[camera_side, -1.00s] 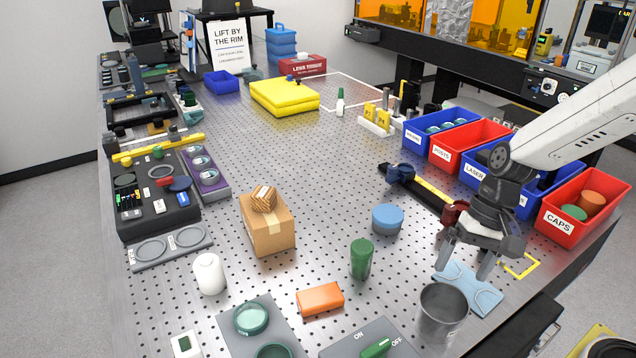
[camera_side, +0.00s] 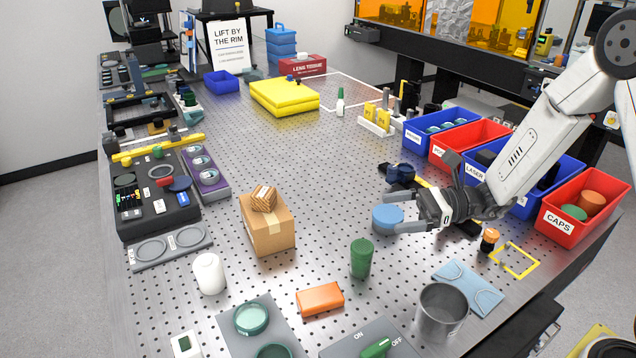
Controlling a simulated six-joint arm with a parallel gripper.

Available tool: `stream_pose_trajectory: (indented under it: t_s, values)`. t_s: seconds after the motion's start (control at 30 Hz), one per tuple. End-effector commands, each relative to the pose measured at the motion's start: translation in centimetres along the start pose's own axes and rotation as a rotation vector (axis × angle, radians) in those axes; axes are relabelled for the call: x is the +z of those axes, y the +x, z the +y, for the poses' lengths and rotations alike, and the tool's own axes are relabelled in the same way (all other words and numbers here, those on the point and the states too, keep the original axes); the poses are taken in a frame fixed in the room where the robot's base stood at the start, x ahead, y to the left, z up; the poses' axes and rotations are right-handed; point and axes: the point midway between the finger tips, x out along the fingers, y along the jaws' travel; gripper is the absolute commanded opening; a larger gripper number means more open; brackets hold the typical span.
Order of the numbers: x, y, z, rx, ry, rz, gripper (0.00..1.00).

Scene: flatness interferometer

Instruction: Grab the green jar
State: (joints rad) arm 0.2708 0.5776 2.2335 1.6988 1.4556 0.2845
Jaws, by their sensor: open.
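The green jar (camera_side: 361,258) is a dark green upright cylinder on the perforated metal table, in the front middle of the side view. My gripper (camera_side: 392,218) is open, its fingers pointing left. It is above and to the right of the jar in the picture, apart from it. The fingers overlap the blue round puck (camera_side: 385,219) in the picture; I cannot tell whether they touch it. Nothing shows held between the fingers.
An orange block (camera_side: 320,299) lies in front of the jar, and a metal cup (camera_side: 441,312) stands to its right. A cardboard box (camera_side: 268,228) is to its left, a white bottle (camera_side: 209,274) farther left. Red and blue bins (camera_side: 581,207) line the right edge.

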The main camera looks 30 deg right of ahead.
Motion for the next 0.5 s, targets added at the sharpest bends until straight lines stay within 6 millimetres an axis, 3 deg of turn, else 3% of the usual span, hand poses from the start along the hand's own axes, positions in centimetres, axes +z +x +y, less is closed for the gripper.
stream_pose_trajectory:
  t_s: [0.1, 0.5]
  values:
    - [-0.1, -0.6, -1.9, -0.092, 0.052, -0.069, 1.00]
    - [-7.0, 0.0, -1.4, -0.088, 0.054, -0.065, 1.00]
